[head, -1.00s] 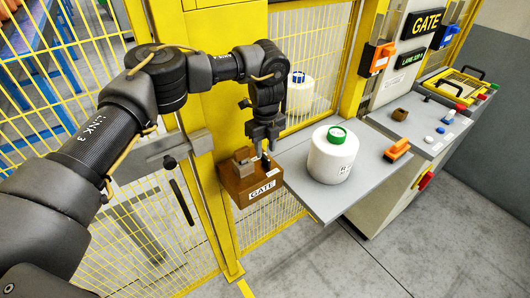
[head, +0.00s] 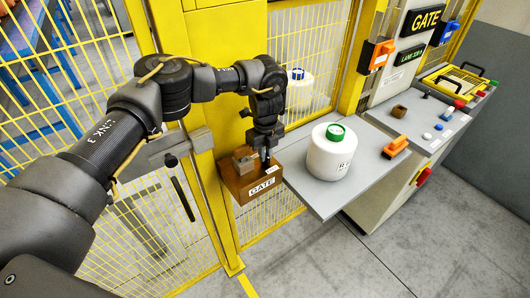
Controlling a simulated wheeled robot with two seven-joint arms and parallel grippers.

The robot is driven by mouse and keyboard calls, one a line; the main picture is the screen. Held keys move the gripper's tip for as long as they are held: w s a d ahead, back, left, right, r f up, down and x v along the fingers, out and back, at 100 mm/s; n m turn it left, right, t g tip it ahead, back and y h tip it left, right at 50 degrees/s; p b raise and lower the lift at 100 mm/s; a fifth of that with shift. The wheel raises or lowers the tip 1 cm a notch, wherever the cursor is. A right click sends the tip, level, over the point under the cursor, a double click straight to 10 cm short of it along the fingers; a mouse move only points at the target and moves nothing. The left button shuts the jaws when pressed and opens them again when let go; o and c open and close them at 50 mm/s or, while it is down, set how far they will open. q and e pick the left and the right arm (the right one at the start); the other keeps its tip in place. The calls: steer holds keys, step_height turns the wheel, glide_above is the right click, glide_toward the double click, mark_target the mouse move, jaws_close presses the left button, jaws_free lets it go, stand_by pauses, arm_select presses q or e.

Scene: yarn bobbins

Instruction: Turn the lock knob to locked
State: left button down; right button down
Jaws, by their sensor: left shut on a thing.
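A brown lock box labelled GATE (head: 240,187) is fixed at the yellow gate post, with a grey-brown block (head: 244,163) on the left of its top. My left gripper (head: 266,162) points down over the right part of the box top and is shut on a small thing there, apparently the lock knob. The fingers hide most of it, so I cannot read which way the knob points. My right gripper is out of view.
A grey shelf (head: 318,207) right of the box carries a white bobbin with a green top (head: 331,152) and an orange-and-black item (head: 396,147). Yellow mesh fencing (head: 160,215) stands behind. A console with small coloured parts is further right.

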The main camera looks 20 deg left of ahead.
arm_select(q)
steer(key=shift+n, duration=1.1)
steer(key=shift+r+n, duration=0.1)
steer(key=shift+n, duration=0.7)
steer(key=n+p, duration=0.3)
steer(key=n, duration=0.1)
steer(key=shift+r+n, duration=0.1)
steer(key=shift+n, duration=0.2)
steer(key=n+p, duration=0.1)
steer(key=n, duration=0.1)
steer(key=shift+n, duration=0.3)
steer(key=n, duration=0.2)
steer(key=shift+w+n+p, duration=0.1)
steer(key=shift+n+p, duration=0.2)
steer(key=shift+n, duration=2.1)
steer(key=c, duration=1.5)
jaws_free()
